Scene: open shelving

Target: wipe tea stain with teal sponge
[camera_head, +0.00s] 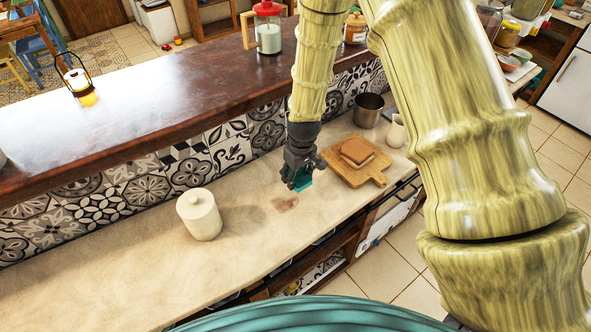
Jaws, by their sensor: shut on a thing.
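My gripper (297,182) is shut on a teal sponge (304,186), which shows between and beside the dark fingers. It is over the pale counter (250,262). A brown tea stain (286,204) lies on the counter just below and slightly left of the sponge in the picture. I cannot tell whether the sponge touches the counter. Part of the sponge is hidden by the fingers.
A wooden board (372,177) with bread-like slices (357,152) lies right of my gripper. A metal pot (367,110) and small cream jug (397,132) stand behind it. A lidded cream jar (199,214) stands left. A raised dark ledge (150,115) runs behind; the front-left counter is clear.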

